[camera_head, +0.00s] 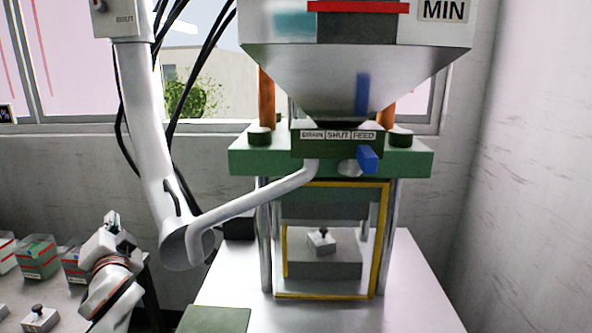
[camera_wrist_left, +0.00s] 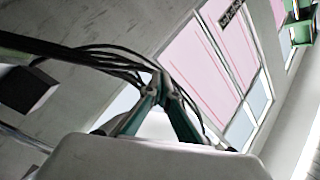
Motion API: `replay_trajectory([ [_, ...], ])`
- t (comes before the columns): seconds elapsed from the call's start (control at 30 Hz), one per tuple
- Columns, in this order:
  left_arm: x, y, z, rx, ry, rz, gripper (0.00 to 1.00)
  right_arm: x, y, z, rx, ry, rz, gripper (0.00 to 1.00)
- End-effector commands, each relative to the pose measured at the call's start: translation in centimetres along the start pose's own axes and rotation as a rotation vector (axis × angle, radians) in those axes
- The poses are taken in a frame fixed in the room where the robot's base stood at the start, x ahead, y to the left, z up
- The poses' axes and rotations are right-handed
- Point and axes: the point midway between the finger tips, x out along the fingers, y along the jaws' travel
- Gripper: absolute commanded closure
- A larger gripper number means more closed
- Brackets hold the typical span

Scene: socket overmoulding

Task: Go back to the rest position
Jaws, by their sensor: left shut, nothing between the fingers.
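My left gripper (camera_head: 112,220) is at the lower left of the head view, pointing up, above the side table with the bins. It is shut and holds nothing. In the left wrist view its two green-grey fingers (camera_wrist_left: 163,92) meet at their tips, with wall and window behind them. My right gripper is in neither view.
The press (camera_head: 415,158) with its hopper (camera_head: 345,68) stands right of centre. A block with a black knob (camera_head: 321,241) sits inside its yellow-edged opening. A white jointed pipe (camera_head: 147,140) hangs close to my left gripper. Bins (camera_head: 38,258) stand at the left.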

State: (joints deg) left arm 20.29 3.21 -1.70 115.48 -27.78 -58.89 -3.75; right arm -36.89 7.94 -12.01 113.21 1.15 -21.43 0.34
Motion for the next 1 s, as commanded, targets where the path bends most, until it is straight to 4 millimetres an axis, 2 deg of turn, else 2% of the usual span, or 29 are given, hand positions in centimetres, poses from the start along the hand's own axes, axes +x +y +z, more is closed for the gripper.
replay_trajectory([
  [0.03,-1.8,2.4,2.6,0.019,-0.034,0.054,1.00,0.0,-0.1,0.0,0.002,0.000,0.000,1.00],
  [0.2,-8.1,8.6,10.3,0.074,-0.146,0.230,1.00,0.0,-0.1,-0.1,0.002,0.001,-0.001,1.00],
  [0.27,-10.8,10.4,13.0,0.096,-0.188,0.294,1.00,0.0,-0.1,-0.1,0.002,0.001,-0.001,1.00],
  [0.4,-17.4,13.7,18.6,0.147,-0.278,0.441,1.00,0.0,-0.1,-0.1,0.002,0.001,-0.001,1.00],
  [0.5,-21.7,15.0,21.6,0.178,-0.333,0.531,1.00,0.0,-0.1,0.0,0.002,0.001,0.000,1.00],
  [0.7,-28.2,16.2,25.6,0.226,-0.411,0.662,1.00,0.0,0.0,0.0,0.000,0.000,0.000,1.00],
  [0.9,-33.5,16.4,28.4,0.266,-0.473,0.768,1.00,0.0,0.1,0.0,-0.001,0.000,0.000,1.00],
  [0.97,-35.1,16.3,29.1,0.278,-0.490,0.797,1.00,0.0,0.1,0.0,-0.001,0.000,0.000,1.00],
  [1.0,-34.8,17.4,28.7,0.250,-0.469,0.804,1.00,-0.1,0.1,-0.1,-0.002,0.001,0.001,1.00],
])
